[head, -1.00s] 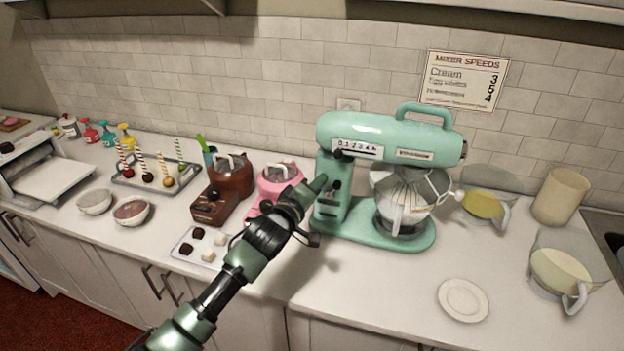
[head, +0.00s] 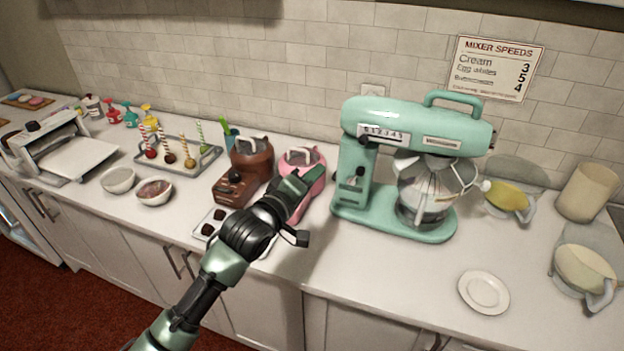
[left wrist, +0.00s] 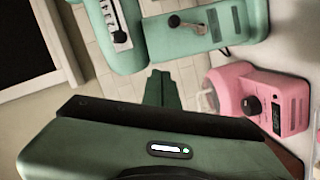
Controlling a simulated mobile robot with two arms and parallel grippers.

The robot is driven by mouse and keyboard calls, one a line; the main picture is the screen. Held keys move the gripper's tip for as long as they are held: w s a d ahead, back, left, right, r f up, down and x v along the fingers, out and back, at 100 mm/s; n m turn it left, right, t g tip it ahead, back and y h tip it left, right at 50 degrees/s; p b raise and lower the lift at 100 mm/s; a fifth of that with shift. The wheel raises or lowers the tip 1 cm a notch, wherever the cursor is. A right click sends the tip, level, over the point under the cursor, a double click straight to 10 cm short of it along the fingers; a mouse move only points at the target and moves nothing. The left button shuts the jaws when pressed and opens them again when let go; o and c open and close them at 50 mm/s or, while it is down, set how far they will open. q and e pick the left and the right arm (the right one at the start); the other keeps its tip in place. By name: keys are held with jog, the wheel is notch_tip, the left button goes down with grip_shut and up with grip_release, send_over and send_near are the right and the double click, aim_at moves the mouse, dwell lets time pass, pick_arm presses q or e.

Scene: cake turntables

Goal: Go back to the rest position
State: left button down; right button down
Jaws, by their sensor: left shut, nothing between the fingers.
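My left gripper (head: 299,181) is shut and empty, held above the counter in front of the pink melting pot (head: 318,172). In the left wrist view its closed fingers (left wrist: 162,90) show in the middle, with the pink pot (left wrist: 268,101) to the right and part of the teal mixer (left wrist: 190,30) above. The teal stand mixer (head: 415,128) stands on the counter to the right of the gripper, with a whisk in its bowl (head: 425,205). My right gripper is not in either view.
A brown melting pot (head: 252,160) stands beside the pink one. A tray (head: 212,152) of cake pops and two bowls (head: 118,179) are at left. The front counter before the mixer is clear.

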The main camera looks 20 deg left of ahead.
pick_arm(q)
jog(key=shift+s+a, duration=0.45)
jog(key=shift+s, duration=0.1)
jog(key=shift+d, duration=0.15)
